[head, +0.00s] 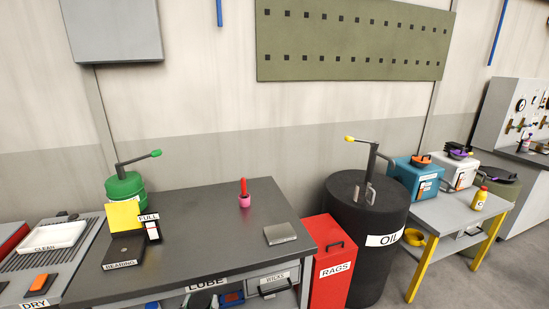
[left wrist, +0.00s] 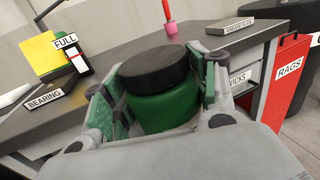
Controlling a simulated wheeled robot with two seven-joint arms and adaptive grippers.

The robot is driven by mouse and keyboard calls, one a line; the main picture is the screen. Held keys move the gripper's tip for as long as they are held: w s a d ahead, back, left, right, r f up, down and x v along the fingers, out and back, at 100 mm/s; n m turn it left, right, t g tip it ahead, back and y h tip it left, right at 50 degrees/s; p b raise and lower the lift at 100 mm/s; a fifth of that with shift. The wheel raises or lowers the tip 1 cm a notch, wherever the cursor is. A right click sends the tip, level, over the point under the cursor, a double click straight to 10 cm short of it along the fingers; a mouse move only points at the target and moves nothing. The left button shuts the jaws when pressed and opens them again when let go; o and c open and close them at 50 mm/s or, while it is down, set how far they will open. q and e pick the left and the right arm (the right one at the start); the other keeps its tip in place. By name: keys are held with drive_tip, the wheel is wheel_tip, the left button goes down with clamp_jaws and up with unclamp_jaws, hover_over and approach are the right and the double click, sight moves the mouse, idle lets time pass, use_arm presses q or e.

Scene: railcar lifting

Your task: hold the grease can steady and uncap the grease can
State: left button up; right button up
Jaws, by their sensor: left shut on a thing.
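The grease can (left wrist: 165,112) is a green round can in the left wrist view, with a wide black cap (left wrist: 153,74) seated on its top. My left gripper (left wrist: 160,92) is shut on the can, with one green-padded finger on each side of its body. The cap sits between and above the fingers and is not gripped. The can's bottom is hidden by the gripper. The bench front lies behind it. I cannot make out the held can or either gripper in the head view. My right gripper shows in neither view.
A dark workbench (head: 200,235) carries a green pump can (head: 125,190) with a lever, a bearing block (head: 124,251), a pink pot (head: 244,199) and a grey block (head: 280,234). A red rags bin (head: 327,255) and black oil drum (head: 365,230) stand right. The bench middle is clear.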

use_arm(q)
drive_tip(key=shift+r, duration=0.15)
drive_tip(key=d+r+m+g+h, duration=0.2)
drive_tip(key=d+r+m+h, duration=0.2)
drive_tip(key=d, duration=0.4)
drive_tip(key=w+d+r+m+g+h, duration=0.1)
drive_tip(key=d+r+m+g+h, duration=0.1)
drive_tip(key=d+r+m+h, duration=0.2)
drive_tip(key=shift+w+d+r+h, duration=0.2)
drive_tip(key=shift+d+r+h, duration=1.3)
drive_tip(key=shift+d+h, duration=0.45)
drive_tip(key=shift+d, duration=0.1)
